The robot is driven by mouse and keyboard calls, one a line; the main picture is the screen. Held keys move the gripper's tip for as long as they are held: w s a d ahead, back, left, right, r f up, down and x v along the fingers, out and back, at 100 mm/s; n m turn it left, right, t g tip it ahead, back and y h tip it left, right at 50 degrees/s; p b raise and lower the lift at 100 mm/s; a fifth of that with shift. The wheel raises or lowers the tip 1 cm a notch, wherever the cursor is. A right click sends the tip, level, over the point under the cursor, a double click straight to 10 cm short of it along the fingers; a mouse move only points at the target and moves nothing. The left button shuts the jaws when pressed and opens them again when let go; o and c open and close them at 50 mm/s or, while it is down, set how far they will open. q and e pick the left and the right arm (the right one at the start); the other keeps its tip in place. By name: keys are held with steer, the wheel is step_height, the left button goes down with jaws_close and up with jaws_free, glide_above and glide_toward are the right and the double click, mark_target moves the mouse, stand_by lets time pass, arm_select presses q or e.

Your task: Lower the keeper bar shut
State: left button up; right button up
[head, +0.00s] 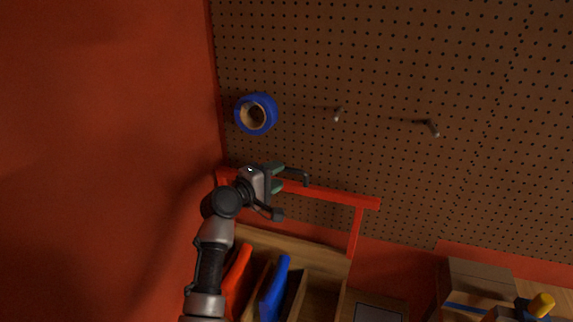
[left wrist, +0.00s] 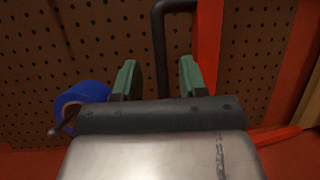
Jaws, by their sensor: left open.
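The keeper bar (head: 340,196) is a red bar across the front of a wooden bin unit, standing raised above its compartments on red side arms. It also shows in the left wrist view (left wrist: 208,45), close beyond the fingers. A black bent handle (head: 305,180) is at the bar; in the left wrist view the handle (left wrist: 158,45) runs down into the gap between the fingers. My left gripper (head: 277,177) is open, its two green fingers apart on either side of the handle's line. I cannot tell whether they touch it. My right gripper is not in view.
A blue tape roll (head: 257,114) hangs on the brown pegboard (head: 370,60), near two metal hooks. The wooden bin unit (head: 300,245) holds red and blue items. A cardboard box (head: 478,276) is at the lower right. A red wall (head: 100,120) is at left.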

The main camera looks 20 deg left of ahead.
mark_target(284, 171)
arm_select(q)
steer(key=shift+p+x, duration=0.3)
steer(key=shift+x, duration=2)
jaws_close()
